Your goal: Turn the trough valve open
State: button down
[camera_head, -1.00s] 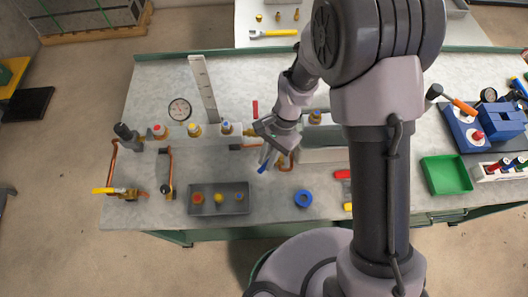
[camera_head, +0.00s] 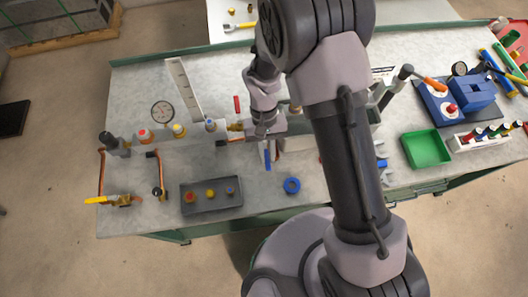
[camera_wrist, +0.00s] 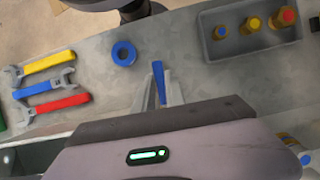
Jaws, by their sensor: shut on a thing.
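The trough valve's blue lever (camera_head: 267,155) points toward the bench's front edge in the head view. My gripper (camera_head: 268,143) comes down from above and is shut on the lever. In the wrist view the blue lever (camera_wrist: 159,82) stands between the two fingers of my gripper (camera_wrist: 160,96). The valve body is hidden behind my gripper and wrist. The pale trough (camera_head: 298,144) lies just right of the gripper, partly covered by my arm.
A grey tray of fittings (camera_head: 211,208) and a blue ring (camera_head: 292,185) lie in front of the valve. A yellow-handled valve (camera_head: 97,200) is at the left. Several wrenches (camera_wrist: 52,85) lie left in the wrist view. A green tray (camera_head: 427,149) is right.

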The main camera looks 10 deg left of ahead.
jog(key=shift+d+n, duration=0.1)
jog(key=shift+n, duration=0.2)
jog(key=c, duration=1.4)
grip_release()
jog(key=shift+w+r, duration=0.1)
jog(key=p+v, duration=0.3)
jog(key=v, duration=1.4)
jog(key=shift+r+p, duration=0.15)
jog(key=shift+p, duration=0.25)
